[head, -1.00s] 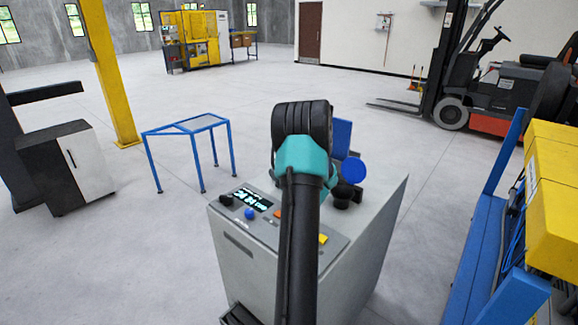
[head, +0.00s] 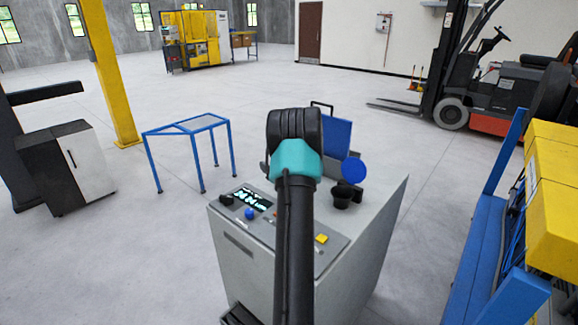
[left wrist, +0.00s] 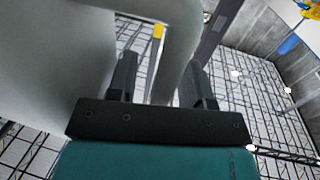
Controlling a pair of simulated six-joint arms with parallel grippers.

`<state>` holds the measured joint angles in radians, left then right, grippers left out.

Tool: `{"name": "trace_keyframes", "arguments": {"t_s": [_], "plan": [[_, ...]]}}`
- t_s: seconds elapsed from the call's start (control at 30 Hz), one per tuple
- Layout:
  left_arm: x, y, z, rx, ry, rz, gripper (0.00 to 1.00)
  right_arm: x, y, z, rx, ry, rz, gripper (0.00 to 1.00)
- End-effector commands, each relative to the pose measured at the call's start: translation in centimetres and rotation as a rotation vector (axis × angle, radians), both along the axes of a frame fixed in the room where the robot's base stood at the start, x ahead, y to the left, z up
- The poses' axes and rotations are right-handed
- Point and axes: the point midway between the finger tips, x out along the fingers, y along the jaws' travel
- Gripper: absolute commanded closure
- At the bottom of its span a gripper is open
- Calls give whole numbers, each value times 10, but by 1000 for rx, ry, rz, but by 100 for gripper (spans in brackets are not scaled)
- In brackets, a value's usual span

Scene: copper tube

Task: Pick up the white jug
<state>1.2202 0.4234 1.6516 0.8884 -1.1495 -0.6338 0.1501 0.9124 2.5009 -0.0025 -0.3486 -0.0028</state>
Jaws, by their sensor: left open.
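The white jug (left wrist: 50,65) shows large and close in the left wrist view, its smooth pale body filling the left side. Its handle (left wrist: 180,50) runs down on the right of the body, with a gap between them. My left gripper (left wrist: 160,62) is open. Its left finger overlaps the jug's body, and its right finger is beside the handle; the handle's lower part appears between the fingers. I cannot tell whether either finger touches it. The jug cannot be made out in the head view. My right gripper is not in view.
A grey machine cabinet (head: 355,240) with a control panel and a blue panel (head: 337,138) stands in front, partly behind my arm. A blue table frame (head: 187,128) is to the left. A blue and yellow unit (head: 553,190) is at the right. A wire grid (left wrist: 265,105) shows beyond the jug.

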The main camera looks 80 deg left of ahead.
Motion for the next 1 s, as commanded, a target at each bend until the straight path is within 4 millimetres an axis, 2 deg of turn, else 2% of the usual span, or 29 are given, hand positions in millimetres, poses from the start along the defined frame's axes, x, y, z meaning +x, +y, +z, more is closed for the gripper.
{"name": "trace_keyframes", "arguments": {"t_s": [0.37,0.83,1.0], "plan": [[0,0,0,0,0,0,55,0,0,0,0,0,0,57],[0,-1,0,0,0,1,100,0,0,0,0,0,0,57],[0,-1,0,0,0,1,100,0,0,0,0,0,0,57]]}}
